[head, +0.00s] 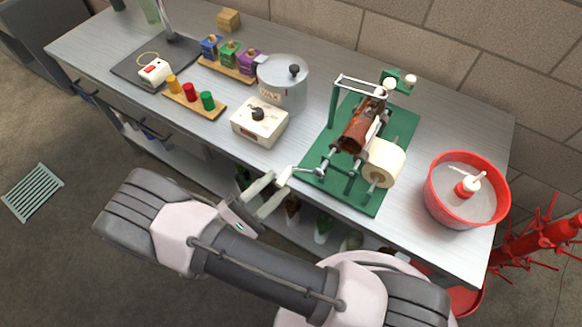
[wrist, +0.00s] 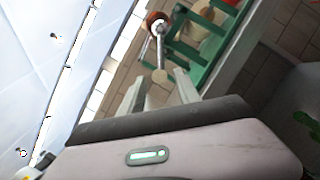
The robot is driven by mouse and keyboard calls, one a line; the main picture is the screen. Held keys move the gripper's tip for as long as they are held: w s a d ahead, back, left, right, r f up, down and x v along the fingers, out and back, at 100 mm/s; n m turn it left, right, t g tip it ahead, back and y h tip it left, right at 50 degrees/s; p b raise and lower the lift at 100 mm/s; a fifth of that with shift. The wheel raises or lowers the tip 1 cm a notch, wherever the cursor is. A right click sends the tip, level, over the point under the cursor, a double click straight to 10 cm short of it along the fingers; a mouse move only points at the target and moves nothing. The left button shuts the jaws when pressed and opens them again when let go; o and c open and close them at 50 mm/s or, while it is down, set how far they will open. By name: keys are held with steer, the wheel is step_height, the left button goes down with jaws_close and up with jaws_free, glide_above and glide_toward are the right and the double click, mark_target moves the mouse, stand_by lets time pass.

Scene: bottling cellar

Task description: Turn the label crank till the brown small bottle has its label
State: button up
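The label machine has a green base (head: 345,188) and stands on the steel bench. A brown bottle (head: 359,126) lies tilted in its frame, with a cream label roll (head: 383,163) beside it. A pale strip shows along the bottle's right side; I cannot tell whether it is stuck on. The metal crank (head: 306,171) sticks out at the machine's front left. My gripper (head: 277,185) is open at the crank's outer end. In the wrist view, the crank's round handle end (wrist: 159,76) appears between the fingertips of my gripper (wrist: 158,85), with gaps on both sides.
A red bucket (head: 437,192) with a red-and-white bottle stands right of the machine. A cream box with a black knob (head: 259,123) and a steel pot (head: 282,92) stand left of it. Bottles stand on the shelf below.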

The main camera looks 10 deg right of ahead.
mark_target(291, 170)
steer(key=x, duration=0.6)
steer(key=shift+w+d+r+b, duration=0.1)
steer(key=shift+w+d+b, duration=0.1)
steer(key=shift+b, duration=0.15)
jaws_close()
steer(key=shift+a, duration=0.1)
stand_by(0.9)
